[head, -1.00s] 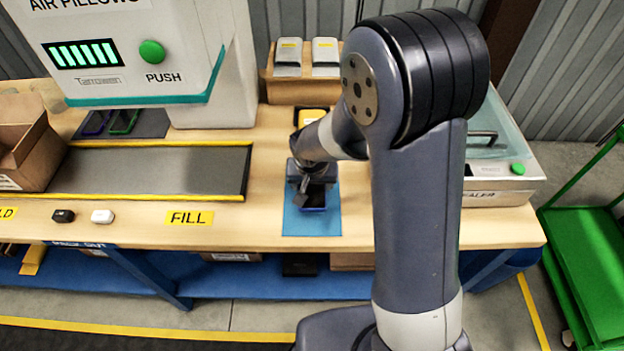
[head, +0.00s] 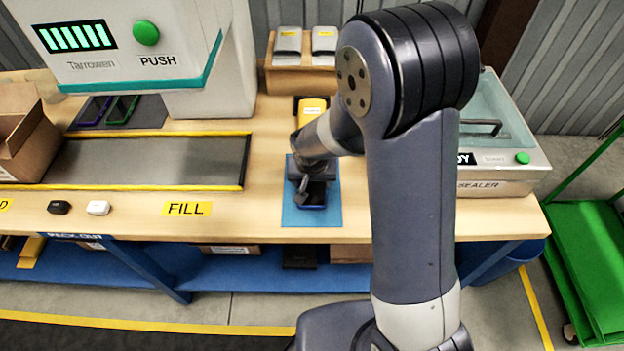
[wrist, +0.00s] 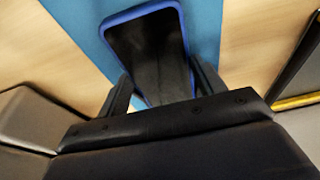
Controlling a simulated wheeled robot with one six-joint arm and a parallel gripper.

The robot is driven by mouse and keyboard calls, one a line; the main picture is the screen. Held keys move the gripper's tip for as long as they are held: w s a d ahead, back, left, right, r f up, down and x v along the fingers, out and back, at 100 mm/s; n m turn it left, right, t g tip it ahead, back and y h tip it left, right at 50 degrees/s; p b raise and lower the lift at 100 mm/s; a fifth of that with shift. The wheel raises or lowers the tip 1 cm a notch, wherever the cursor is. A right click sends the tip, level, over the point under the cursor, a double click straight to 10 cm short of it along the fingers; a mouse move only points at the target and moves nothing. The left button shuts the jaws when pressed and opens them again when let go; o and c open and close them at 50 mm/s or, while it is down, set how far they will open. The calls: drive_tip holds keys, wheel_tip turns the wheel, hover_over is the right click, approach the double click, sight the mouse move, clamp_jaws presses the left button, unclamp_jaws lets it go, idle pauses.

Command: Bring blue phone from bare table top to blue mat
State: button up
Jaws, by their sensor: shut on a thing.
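The blue phone (head: 313,197), dark-faced with a blue rim, is at the blue mat (head: 328,215) on the table. In the wrist view the phone (wrist: 148,40) lies over the blue mat (wrist: 88,28), with bare wood on both sides of the mat. My gripper (head: 306,190) is low over the mat. In the wrist view my gripper (wrist: 165,92) has a finger on each side of the phone's near end and is shut on it. Whether the phone touches the mat I cannot tell.
A yellow-topped item (head: 312,108) stands behind the mat. The dark conveyor strip (head: 150,160) lies to the left and the sealer (head: 500,180) to the right. Small black (head: 59,207) and white (head: 97,207) items sit near the front edge.

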drive_tip(key=shift+f+b, duration=0.3)
idle(0.5)
drive_tip(key=o, duration=1.2)
drive_tip(key=shift+c, duration=0.2)
drive_tip(key=shift+c, duration=1.3)
drive_tip(key=shift+r, duration=0.1)
drive_tip(key=shift+r+p, duration=2.25)
drive_tip(key=shift+r, duration=1.2)
drive_tip(key=shift+f, duration=0.15)
